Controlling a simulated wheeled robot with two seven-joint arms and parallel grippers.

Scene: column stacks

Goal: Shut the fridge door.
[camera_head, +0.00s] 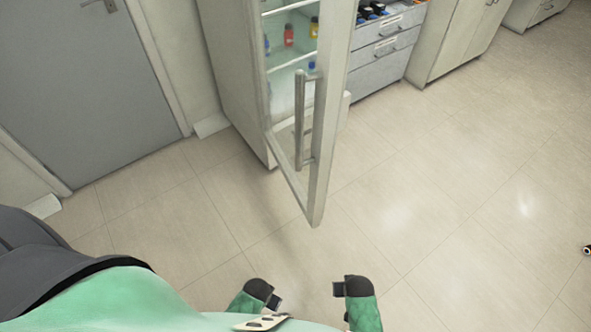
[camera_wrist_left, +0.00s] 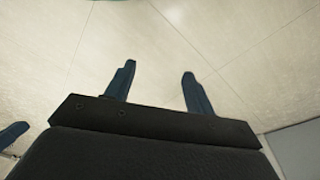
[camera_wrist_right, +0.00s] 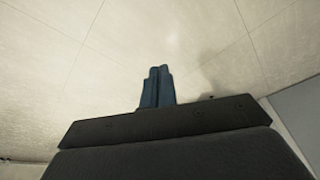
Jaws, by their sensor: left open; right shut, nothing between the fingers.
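The fridge (camera_head: 235,75) stands at the top middle of the head view. Its glass door (camera_head: 318,165) stands open and juts toward me. The long metal handle (camera_head: 299,120) is upright on the door. Small bottles show on the shelves, seen through the glass. My left gripper (camera_head: 274,303) is low in the head view, apart from the door. In the left wrist view its two fingers (camera_wrist_left: 157,82) are spread and empty. My right gripper (camera_head: 338,289) is to its right, also apart from the door. In the right wrist view its fingers (camera_wrist_right: 157,85) are together with nothing between them.
A grey door (camera_head: 85,85) is in the wall at left. Drawers (camera_head: 385,50) with items on top and pale cabinets (camera_head: 455,40) stand right of the fridge. The tiled floor (camera_head: 440,190) is mostly clear. A small dark object (camera_head: 587,250) is at the right edge.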

